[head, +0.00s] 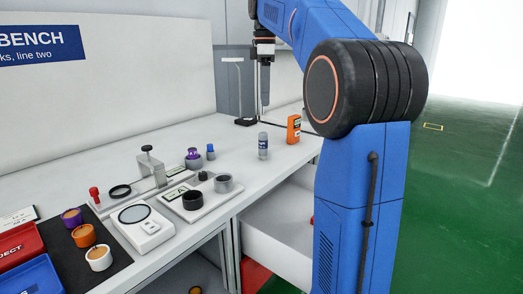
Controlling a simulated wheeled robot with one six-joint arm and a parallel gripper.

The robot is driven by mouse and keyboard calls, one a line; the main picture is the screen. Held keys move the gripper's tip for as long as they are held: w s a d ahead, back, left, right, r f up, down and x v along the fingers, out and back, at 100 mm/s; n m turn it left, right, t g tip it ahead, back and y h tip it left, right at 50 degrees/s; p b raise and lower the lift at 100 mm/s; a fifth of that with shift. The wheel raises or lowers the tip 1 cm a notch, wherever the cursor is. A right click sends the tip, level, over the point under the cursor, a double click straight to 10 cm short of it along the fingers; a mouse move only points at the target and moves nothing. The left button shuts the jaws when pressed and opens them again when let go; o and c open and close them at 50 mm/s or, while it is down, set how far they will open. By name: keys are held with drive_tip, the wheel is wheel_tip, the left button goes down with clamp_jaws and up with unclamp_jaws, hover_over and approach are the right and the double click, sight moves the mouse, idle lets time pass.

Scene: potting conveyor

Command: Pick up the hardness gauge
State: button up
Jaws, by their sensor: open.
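I cannot tell for certain which item is the hardness gauge. Small instruments stand on the white bench (60,183): a light device with a round dark window (136,216), a plate with a black round piece (193,200) and a grey cup (223,183), and a small stand with a dark knob (149,165). An orange box-shaped item (294,129) stands upright at the far right. My gripper (265,103) hangs pointing down over the far part of the bench, open, seen nearly edge-on. It is apart from the instruments, and I see nothing held between its fingers.
A grey bottle (263,146) stands near the orange item. A purple-topped piece (193,158) stands farther left. Several round pots, including an orange one (84,235), sit on a dark mat (90,268) beside red (20,242) and blue (30,280) trays. My arm hides the bench's right end.

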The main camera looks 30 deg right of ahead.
approach(263, 143)
drive_tip(key=f, duration=0.1)
drive_tip(key=d+f, duration=0.1)
drive_tip(key=f, duration=0.1)
drive_tip(key=w+f, duration=0.1)
drive_tip(key=f, duration=0.1)
drive_tip(key=shift+w+d, duration=0.1)
drive_tip(key=shift+d, duration=0.05)
drive_tip(key=shift+a+f, duration=0.15)
drive_tip(key=shift+f, duration=1.25)
drive_tip(key=shift+a+f, duration=0.1)
drive_tip(key=shift+f, duration=1.25)
drive_tip(key=shift+w, duration=0.1)
clamp_jaws()
